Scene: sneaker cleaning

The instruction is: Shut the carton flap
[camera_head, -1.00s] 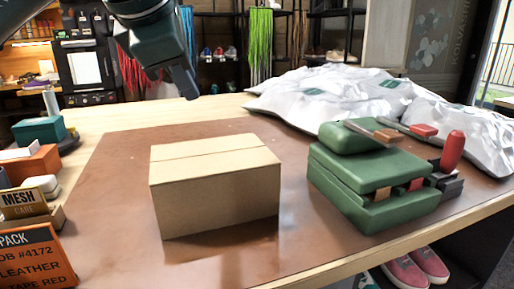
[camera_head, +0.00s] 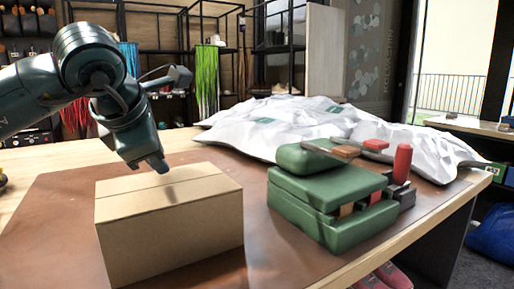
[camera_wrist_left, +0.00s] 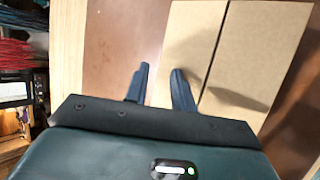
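The cardboard carton (camera_head: 178,234) stands on the brown mat at the front left in the head view. Its top looks flat, with a seam running across it; I see no flap standing up. In the left wrist view the carton top (camera_wrist_left: 254,45) shows at the right with the same seam. My left gripper (camera_head: 157,166) is over the far part of the carton top in the head view, pointing down. In the left wrist view its two fingers (camera_wrist_left: 160,80) are apart with nothing between them, beside the carton's edge. Contact with the carton cannot be told. My right gripper is not in view.
A green case (camera_head: 325,205) with tools on it stands right of the carton. White bags (camera_head: 285,125) lie behind it. The brown mat (camera_head: 275,262) is bare between the carton and the case. The table edge runs along the front right.

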